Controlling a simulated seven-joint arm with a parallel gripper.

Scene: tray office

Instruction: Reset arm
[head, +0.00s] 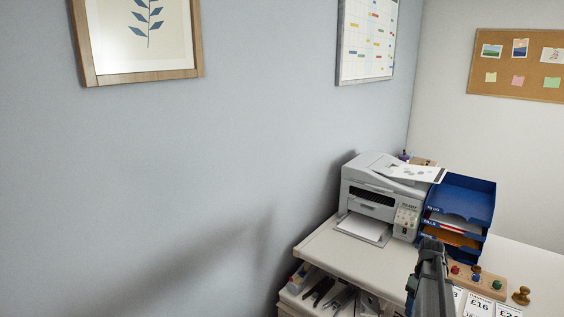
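A dark grey part of my arm, which looks like my gripper (431,275), rises from the bottom edge of the head view. It is in front of the desk (325,248), below the printer and the blue tray stack in the picture. The fingertips are not clear, so I cannot tell whether it is open or shut. I see nothing clearly held in it. The rest of my arm is out of view.
A grey-white printer (372,190) and a blue letter-tray stack (466,196) stand at the back of the desk. A wooden stamp holder (490,286), a loose stamp (521,295) and price cards (478,304) lie at right. An open drawer (315,290) holds tools. The wall at left is bare below a framed picture (140,76).

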